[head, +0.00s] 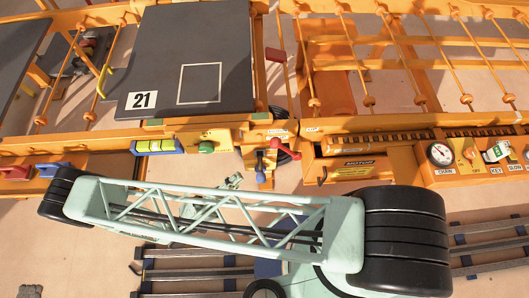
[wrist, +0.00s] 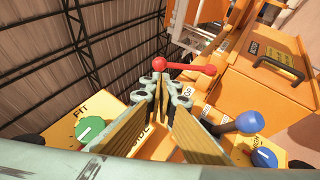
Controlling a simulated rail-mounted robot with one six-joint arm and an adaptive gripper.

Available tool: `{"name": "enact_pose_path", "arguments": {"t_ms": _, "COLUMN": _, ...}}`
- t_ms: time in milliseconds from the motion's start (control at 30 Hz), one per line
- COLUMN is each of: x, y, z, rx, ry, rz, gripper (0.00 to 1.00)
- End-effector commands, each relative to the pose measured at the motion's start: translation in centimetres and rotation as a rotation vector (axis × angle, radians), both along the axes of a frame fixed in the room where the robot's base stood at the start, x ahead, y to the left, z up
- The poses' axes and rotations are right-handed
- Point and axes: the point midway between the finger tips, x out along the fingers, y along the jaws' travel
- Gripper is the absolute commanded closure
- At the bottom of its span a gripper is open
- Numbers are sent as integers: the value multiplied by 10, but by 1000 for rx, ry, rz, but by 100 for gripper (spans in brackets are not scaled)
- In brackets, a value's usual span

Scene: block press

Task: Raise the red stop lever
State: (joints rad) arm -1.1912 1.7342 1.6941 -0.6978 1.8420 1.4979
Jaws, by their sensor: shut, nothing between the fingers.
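The red stop lever (wrist: 188,68) has a red ball end and a red bar reaching right, in the upper middle of the wrist view. It also shows in the head view as a red handle (head: 285,149) on the front of the orange frame. My gripper (wrist: 162,80) is shut and empty, its tips just below the red ball in the picture. Whether they touch the lever I cannot tell. In the head view my gripper (head: 233,181) is small, in front of the frame and left of the red handle, partly hidden by my arm.
A blue-ended lever (wrist: 246,122) stands close to the right of my fingers. A green knob (wrist: 90,128) is on an orange box at left, and a blue knob (wrist: 264,158) at lower right. An orange box with a black handle (wrist: 280,68) stands at the upper right.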

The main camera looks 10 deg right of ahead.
Motion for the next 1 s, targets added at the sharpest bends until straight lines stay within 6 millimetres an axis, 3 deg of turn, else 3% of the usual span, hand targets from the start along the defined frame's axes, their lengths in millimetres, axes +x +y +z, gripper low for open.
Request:
{"name": "enact_pose_path", "arguments": {"t_ms": 533, "x": 3, "y": -6, "z": 4, "rx": -1, "ry": -1, "rz": -1, "gripper": 100}}
{"name": "enact_pose_path", "arguments": {"t_ms": 1000, "x": 20, "y": -47, "z": 27, "rx": -1, "ry": 1, "rz": -3, "gripper": 100}}
